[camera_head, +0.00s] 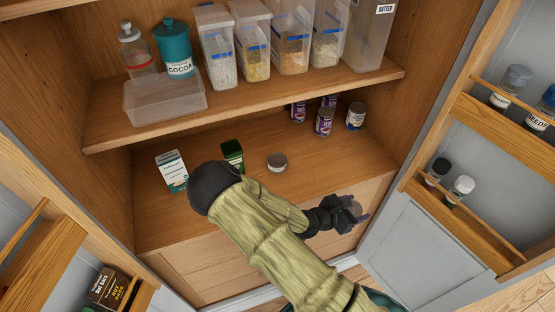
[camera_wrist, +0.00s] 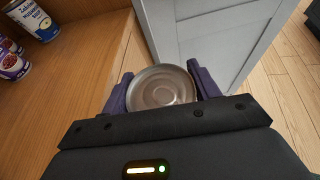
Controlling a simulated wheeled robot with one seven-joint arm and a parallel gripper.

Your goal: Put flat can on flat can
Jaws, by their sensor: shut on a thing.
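My gripper (camera_wrist: 163,93) is shut on a flat can (camera_wrist: 160,88), a round silver-topped tin held between its two purple fingers in the wrist view. In the head view my gripper (camera_head: 357,208) is at the front edge of the lower shelf, to the right of my arm. The held can is small and mostly hidden there. Another flat can (camera_head: 277,162), low and grey with a lighter lid, stands on the lower shelf just beyond my arm, to the left of and farther back than my gripper. The two cans are apart.
A white carton (camera_head: 172,171) and a dark green box (camera_head: 233,154) stand left of the shelf can. Several taller tins (camera_head: 324,121) stand at the back right. The upper shelf (camera_head: 240,108) overhangs behind. An open door with racks (camera_head: 470,215) is to the right of my gripper.

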